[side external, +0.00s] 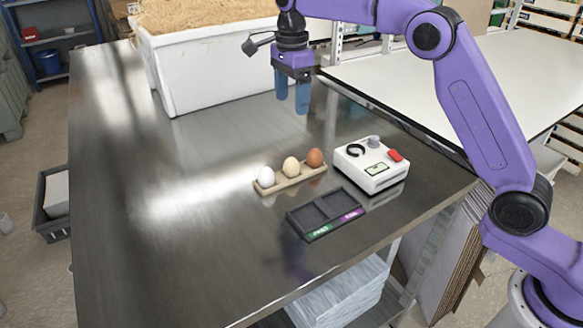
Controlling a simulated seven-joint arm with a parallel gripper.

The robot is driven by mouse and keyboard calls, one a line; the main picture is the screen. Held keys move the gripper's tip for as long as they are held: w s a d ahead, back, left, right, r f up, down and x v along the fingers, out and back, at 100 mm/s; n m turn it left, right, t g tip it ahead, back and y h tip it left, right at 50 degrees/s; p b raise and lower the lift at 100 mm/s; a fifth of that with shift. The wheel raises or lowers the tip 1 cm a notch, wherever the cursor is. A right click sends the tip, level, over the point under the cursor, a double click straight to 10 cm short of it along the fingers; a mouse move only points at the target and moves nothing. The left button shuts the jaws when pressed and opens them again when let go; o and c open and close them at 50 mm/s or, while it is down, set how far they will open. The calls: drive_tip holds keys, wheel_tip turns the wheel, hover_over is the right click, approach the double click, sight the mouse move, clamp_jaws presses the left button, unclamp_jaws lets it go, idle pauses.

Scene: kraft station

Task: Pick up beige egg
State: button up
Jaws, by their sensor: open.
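The beige egg (291,167) stands in the middle of a small wooden holder (291,183) on the metal table. A white egg (265,177) is to its left and a brown egg (315,158) to its right in the same holder. My gripper (292,105) is open and empty, its blue fingers pointing down. It hangs above the table, higher in the picture than the eggs and clear of them.
A white device (371,165) with a red button is right of the eggs. A dark two-compartment tray (325,212) with green and purple labels lies in front. A large white bin (205,75) of brown material stands behind. The metal table's left side (120,200) is clear.

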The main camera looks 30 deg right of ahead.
approach(291, 158)
drive_tip(key=f, duration=0.5)
drive_tip(key=shift+w+d+f, duration=0.25)
drive_tip(key=shift+w+d, duration=0.05)
drive_tip(key=shift+s+a+f, duration=0.1)
drive_tip(key=shift+s+f, duration=0.05)
drive_tip(key=shift+f, duration=1.15)
drive_tip(key=shift+s+a+f, duration=0.1)
drive_tip(key=shift+f, duration=1.15)
drive_tip(key=shift+c, duration=0.2)
drive_tip(key=c, duration=0.9)
